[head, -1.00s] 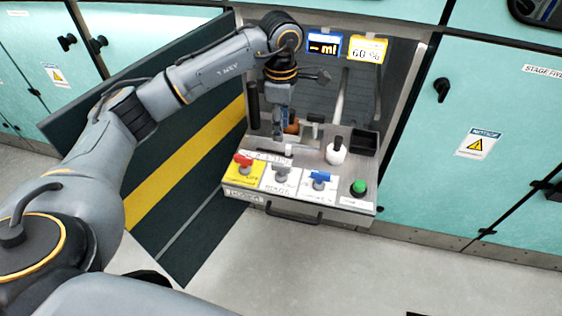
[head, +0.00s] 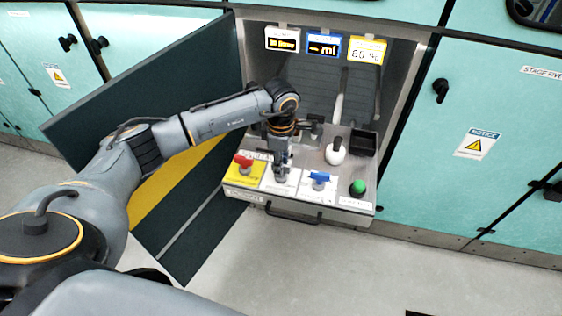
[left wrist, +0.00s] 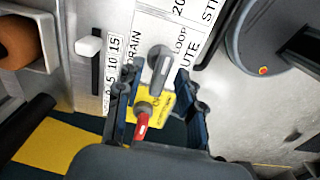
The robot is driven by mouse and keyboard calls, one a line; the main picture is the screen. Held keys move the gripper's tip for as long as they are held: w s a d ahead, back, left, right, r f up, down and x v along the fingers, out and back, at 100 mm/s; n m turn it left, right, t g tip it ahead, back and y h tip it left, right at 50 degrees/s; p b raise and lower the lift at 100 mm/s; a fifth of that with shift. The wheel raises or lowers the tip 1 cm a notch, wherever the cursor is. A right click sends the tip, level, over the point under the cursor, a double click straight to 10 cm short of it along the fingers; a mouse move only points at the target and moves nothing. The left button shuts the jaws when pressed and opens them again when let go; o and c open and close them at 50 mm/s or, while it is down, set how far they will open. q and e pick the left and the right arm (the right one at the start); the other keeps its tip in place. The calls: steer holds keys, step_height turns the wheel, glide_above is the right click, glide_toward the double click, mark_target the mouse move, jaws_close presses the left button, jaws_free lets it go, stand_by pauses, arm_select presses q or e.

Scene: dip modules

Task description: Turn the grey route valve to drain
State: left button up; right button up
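The grey route valve (left wrist: 160,62) shows in the left wrist view on a white label with the words DRAIN, LOOP and ROUTE. Its handle points down the picture. In the head view my gripper mostly hides it. My left gripper (head: 281,172) is over the panel at the grey valve; in the left wrist view its two dark fingers (left wrist: 157,80) are apart, one on each side of the valve. I cannot tell whether they touch it. My right gripper is not in view.
A red valve (head: 243,160) on a yellow label stands to the left, and a blue valve (head: 319,178) to the right. A green button (head: 358,187), a white bottle-like thing (head: 337,153) and a black bin (head: 363,142) are farther right. A dark door (head: 150,110) stands open at left.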

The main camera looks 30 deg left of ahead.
arm_select(q)
jaws_close()
steer(key=shift+n, duration=0.4)
steer(key=n, duration=0.4)
steer(key=shift+b, duration=0.3)
steer(key=n, duration=0.9)
steer(key=shift+r, duration=0.1)
steer(key=n+p, duration=0.1)
steer(key=n, duration=0.3)
steer(key=shift+n, duration=0.3)
